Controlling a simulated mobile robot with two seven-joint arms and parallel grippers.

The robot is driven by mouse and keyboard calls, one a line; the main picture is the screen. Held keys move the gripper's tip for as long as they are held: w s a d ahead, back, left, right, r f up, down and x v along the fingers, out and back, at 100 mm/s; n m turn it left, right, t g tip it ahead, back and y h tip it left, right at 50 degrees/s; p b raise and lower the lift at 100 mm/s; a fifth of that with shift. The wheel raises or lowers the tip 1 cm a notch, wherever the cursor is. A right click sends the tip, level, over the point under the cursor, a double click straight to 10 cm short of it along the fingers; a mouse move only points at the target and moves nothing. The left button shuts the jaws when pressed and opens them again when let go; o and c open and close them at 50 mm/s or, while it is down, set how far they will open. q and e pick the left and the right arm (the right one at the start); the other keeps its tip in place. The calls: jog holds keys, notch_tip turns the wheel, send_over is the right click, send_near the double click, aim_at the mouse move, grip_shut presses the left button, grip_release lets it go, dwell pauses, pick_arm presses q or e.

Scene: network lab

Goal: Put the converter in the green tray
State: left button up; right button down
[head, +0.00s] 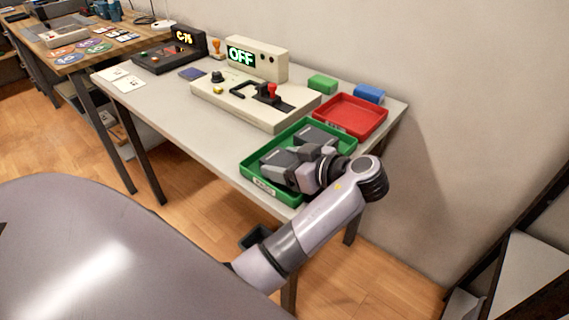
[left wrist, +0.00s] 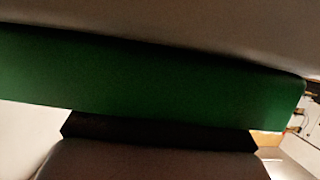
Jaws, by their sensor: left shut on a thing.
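The green tray (head: 257,181) lies at the front right of the light table, and its green side also fills a wide band of the left wrist view (left wrist: 150,75). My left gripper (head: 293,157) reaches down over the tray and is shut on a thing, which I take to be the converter. Dark grey, box-like shapes show at the gripper inside the tray outline. I cannot tell clearly which are fingers and which is the converter, nor whether it touches the tray floor. My right gripper is not in view.
A red tray (head: 350,117) sits just behind the green one. A green block (head: 322,84) and a blue block (head: 369,93) stand near the wall. A cream console with an OFF display (head: 256,58) and a black C-76 device (head: 170,55) stand further left.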

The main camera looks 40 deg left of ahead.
pick_arm(q)
jog(key=shift+f, duration=0.15)
jog(key=o, duration=1)
jog(key=shift+c, duration=0.2)
